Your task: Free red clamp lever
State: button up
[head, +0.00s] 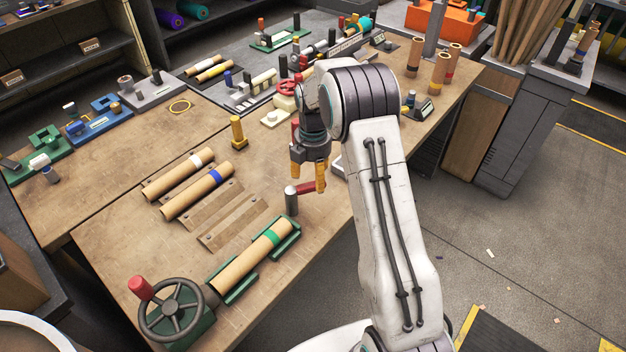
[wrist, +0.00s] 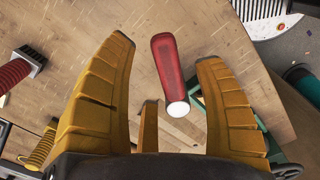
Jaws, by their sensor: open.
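The red clamp lever (head: 306,187) sticks out to the right from the top of a short grey post (head: 291,202) at the end of the green cradle (head: 288,245). A brown roll (head: 250,255) with a green band lies in that cradle. My gripper (head: 308,178) is just above the lever, with its yellow fingers open and pointing down. In the wrist view the red lever (wrist: 166,62) lies between the spread fingers of my gripper (wrist: 168,60), its round pale end towards the palm. I see no contact between the fingers and the lever.
A dark handwheel (head: 172,308) with a red knob stands at the front of the workbench (head: 120,235). Two brown rolls (head: 190,185) and flat brown strips (head: 230,215) lie left of the cradle. A yellow peg (head: 237,132) stands behind. The bench's right edge is close to the post.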

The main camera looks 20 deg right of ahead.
notch_tip(320, 180, up, 10)
jog(key=shift+f, duration=0.25)
dwell(0.6)
jog(key=s+a+f+m+g, duration=0.15)
jog(key=s+f+m, duration=0.35)
jog(key=s+m, duration=0.85)
jog(key=s+a+r+m+t, duration=0.3)
jog(key=s+r+m+t, duration=0.1)
jog(key=s+r, duration=0.9)
jog(key=shift+s+m+t, duration=0.35)
jog(key=shift+s+t, duration=0.4)
jog(key=shift+s, duration=1.3)
dwell(0.7)
